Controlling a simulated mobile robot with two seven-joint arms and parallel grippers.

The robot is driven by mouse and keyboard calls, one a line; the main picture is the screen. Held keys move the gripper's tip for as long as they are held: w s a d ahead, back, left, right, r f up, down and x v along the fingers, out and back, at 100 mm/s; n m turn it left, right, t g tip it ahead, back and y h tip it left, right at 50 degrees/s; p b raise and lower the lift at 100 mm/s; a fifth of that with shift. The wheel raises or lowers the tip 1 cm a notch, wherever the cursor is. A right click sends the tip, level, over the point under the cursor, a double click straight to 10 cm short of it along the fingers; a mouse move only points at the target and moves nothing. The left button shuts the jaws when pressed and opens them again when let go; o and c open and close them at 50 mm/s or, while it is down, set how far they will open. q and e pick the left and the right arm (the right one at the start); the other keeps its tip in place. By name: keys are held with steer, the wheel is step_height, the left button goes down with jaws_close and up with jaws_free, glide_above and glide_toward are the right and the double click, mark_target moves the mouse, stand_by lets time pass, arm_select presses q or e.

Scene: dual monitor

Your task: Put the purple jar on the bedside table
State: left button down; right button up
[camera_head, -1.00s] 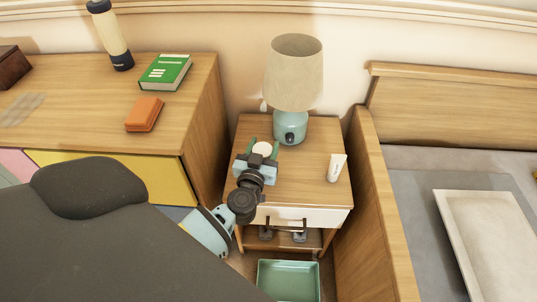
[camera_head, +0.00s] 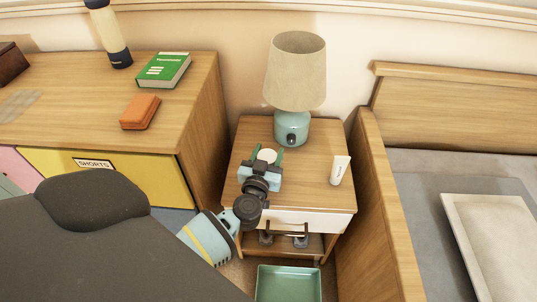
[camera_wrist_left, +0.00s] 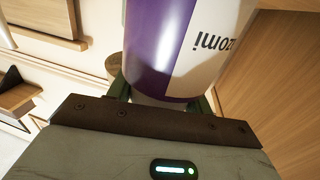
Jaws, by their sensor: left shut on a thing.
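The purple jar (camera_wrist_left: 165,45) fills the upper middle of the left wrist view, with a purple part and a white label. In the head view only its pale round top (camera_head: 267,156) shows between the fingers. My left gripper (camera_head: 267,158) is shut on it, over the left half of the bedside table (camera_head: 304,185). The gripper and wrist hide the jar's lower part, so I cannot tell whether it touches the tabletop. My right gripper is not in view.
A teal lamp (camera_head: 293,128) stands at the back of the bedside table, close behind the jar. A white tube (camera_head: 339,169) stands at the right. A dresser (camera_head: 200,110) is left, a bed (camera_head: 385,220) right. A green tray (camera_head: 289,284) lies below in front.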

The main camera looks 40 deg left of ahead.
arm_select(q)
steer(key=shift+f, duration=0.1)
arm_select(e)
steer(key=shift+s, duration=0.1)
arm_select(q)
steer(key=c, duration=1)
jaws_free()
steer(key=shift+f, duration=0.1)
steer(key=o, duration=0.4)
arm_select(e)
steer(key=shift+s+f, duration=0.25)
arm_select(q)
steer(key=shift+r, duration=0.25)
steer(key=p+v, duration=0.2)
steer(key=v, duration=1)
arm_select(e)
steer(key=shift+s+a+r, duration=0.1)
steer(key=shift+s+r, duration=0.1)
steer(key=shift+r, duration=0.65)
